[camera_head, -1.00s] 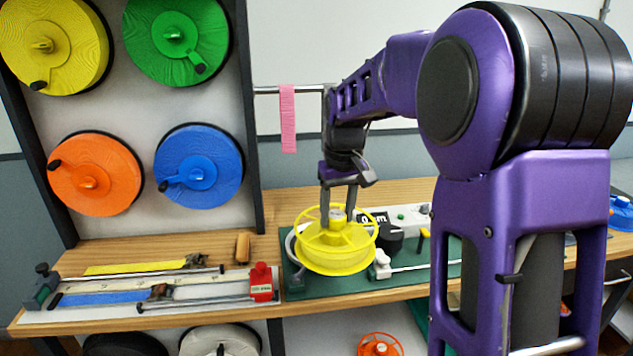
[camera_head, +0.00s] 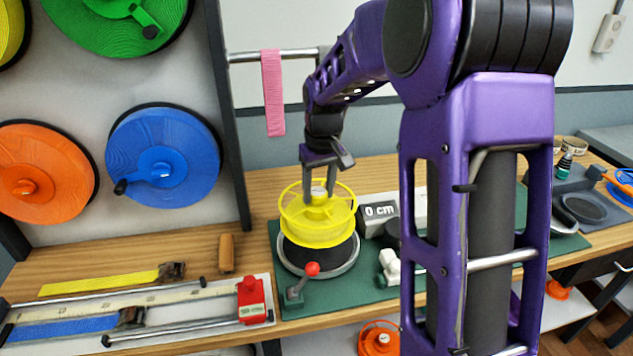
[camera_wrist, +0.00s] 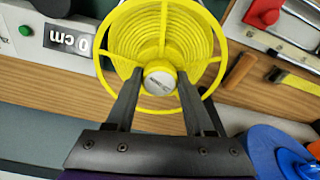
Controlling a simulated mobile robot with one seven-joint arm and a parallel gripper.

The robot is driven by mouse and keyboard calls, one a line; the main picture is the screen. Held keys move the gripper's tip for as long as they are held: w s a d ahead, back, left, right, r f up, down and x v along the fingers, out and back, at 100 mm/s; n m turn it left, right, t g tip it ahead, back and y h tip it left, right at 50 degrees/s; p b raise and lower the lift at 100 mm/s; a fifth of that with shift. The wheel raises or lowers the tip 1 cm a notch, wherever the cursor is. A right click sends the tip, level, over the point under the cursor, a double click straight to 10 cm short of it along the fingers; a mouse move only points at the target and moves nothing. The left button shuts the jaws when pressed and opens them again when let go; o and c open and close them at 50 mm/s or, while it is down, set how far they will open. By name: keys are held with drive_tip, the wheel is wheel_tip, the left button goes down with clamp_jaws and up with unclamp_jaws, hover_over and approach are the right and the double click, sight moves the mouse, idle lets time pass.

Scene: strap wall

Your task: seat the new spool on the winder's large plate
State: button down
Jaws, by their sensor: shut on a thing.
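The new spool (camera_head: 318,222) is a yellow, open-rimmed spool with a silver hub cap. My gripper (camera_head: 319,198) is shut on its hub from above. In the wrist view both fingers of my gripper (camera_wrist: 157,85) close around the hub of the spool (camera_wrist: 165,40). The winder's large plate (camera_head: 346,268) is a black disc with a grey rim on the green base (camera_head: 300,310). The spool is over the plate; I cannot tell whether it touches it. A red-knobbed crank (camera_head: 311,270) shows at the plate's front.
A display reading 0 cm (camera_head: 380,213) stands right of the spool. A measuring board (camera_head: 190,335) with yellow and blue straps lies left. A wooden peg (camera_head: 226,253) lies between. Coloured strap reels (camera_head: 163,160) hang on the wall panel.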

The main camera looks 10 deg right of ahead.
sight(318, 212)
drive_tip(key=shift+f+b, duration=0.45)
drive_tip(key=shift+f, duration=2.65)
drive_tip(key=shift+f, duration=0.35)
drive_tip(key=shift+c, duration=1)
unclamp_jaws()
drive_tip(key=shift+s+f, duration=0.1)
